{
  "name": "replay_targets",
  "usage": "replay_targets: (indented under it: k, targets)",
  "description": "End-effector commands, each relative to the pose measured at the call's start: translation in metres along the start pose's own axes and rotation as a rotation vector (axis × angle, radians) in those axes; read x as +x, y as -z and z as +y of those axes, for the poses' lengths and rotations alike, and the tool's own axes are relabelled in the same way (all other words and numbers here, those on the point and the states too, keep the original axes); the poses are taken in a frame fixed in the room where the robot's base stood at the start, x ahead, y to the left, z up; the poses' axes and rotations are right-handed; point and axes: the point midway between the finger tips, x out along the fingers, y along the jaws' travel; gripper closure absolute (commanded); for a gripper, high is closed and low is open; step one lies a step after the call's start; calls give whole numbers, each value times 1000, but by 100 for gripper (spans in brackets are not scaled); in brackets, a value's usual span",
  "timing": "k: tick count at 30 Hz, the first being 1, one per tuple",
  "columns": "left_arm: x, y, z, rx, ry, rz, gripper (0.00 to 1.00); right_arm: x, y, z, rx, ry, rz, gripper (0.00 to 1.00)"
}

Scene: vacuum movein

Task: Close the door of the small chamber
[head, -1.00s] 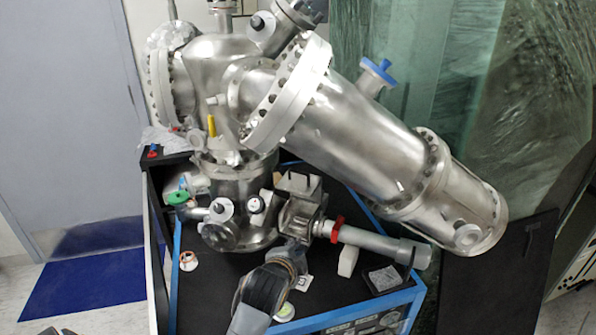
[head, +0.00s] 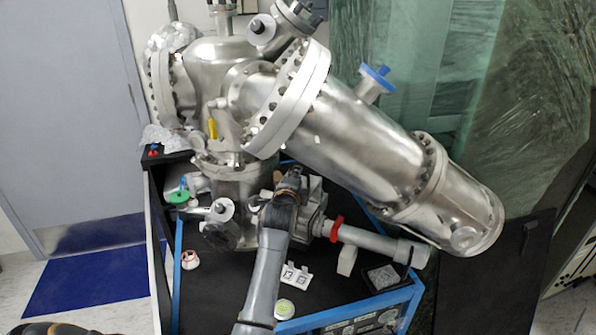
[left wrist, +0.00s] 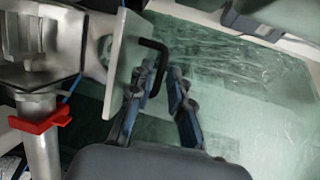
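The small chamber (head: 312,222) is a grey metal block with a side tube, at the middle of the head view. My left arm covers much of it there. In the left wrist view its square door plate (left wrist: 122,50) stands out from the chamber (left wrist: 45,45), so the door looks open. A bent black handle (left wrist: 160,48) sticks out from the plate. My left gripper (left wrist: 162,72) is open, with its fingertips at the handle. The handle seems to lie between the fingers; contact is unclear. My right gripper is in neither view.
A large steel vessel (head: 365,135) slants over the chamber's right side. A red clamp ring (head: 336,229) sits on the side tube (head: 375,243). A white dish (head: 190,259) and a round lid (head: 285,308) lie on the black bench, whose front left is mostly clear.

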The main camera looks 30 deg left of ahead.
Motion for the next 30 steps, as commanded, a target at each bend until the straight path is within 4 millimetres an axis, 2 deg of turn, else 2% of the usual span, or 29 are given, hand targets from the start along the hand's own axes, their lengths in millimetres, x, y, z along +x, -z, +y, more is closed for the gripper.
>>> replay_targets:
  k: [6,17,18,21,30]
  targets:
    - [22,0,0,0,-1,0,81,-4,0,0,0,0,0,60]
    - [27,0,0,0,1,0,81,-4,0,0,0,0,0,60]
    - [27,0,0,0,1,0,83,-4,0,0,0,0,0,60]
    - [27,0,0,0,0,0,100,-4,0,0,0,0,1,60]
    - [27,0,1,0,1,0,100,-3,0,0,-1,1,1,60]
